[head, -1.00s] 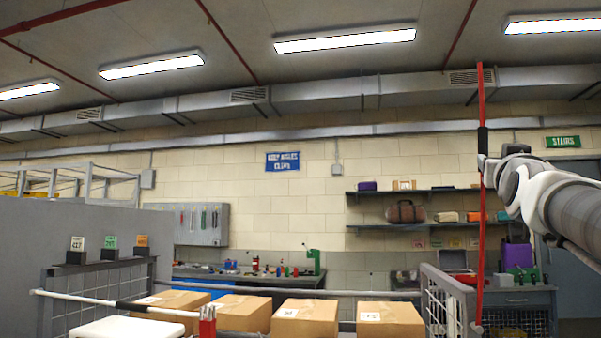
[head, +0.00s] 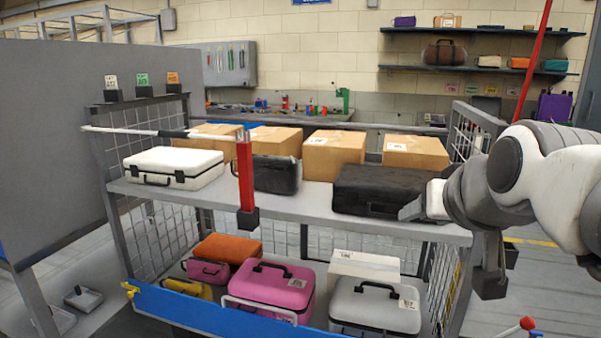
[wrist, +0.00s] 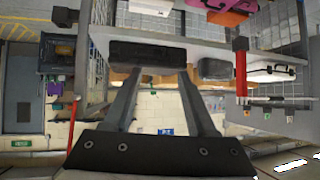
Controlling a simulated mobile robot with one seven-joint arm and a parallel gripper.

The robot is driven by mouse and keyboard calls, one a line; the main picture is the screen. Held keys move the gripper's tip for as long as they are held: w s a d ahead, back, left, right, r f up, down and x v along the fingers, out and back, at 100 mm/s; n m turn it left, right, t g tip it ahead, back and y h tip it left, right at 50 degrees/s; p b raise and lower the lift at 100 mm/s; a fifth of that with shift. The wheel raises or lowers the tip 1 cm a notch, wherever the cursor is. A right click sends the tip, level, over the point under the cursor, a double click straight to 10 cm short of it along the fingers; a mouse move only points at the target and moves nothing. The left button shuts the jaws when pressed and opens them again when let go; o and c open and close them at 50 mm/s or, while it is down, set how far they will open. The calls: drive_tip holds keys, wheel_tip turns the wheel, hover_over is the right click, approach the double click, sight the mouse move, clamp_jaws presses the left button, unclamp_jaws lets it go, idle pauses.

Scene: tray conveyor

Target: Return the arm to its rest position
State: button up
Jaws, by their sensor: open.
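My arm (head: 545,165) reaches in from the right in the head view. My gripper (head: 412,208) is at its end, in front of the right end of a black case (head: 385,188) on the upper shelf; only part of the fingers shows. In the wrist view my gripper (wrist: 158,75) has its two fingers spread, with nothing between them. The black case (wrist: 150,53) shows past the fingertips there, and I cannot tell how far away it is.
A wire-sided rack (head: 290,205) holds a white case (head: 173,166), a smaller dark case (head: 277,175) and several boxes above. A pink case (head: 270,290) and a grey-white case (head: 375,308) are below. A red post (head: 246,175) stands at the front. Floor at right looks open.

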drive_tip(key=s+a+f+n+g, duration=0.1)
drive_tip(key=s+a+f+g, duration=0.1)
drive_tip(key=s+f, duration=0.45)
drive_tip(key=s+a+f+g, duration=0.25)
drive_tip(key=s+f, duration=0.25)
drive_tip(key=f, duration=0.3)
wheel_tip(320, 180, up, 18)
drive_tip(key=s+p, duration=0.1)
drive_tip(key=p, duration=1.7)
drive_tip(key=shift+s+d+g+y+p, duration=0.2)
drive_tip(key=shift+g+y+p, duration=0.1)
drive_tip(key=shift+g, duration=0.15)
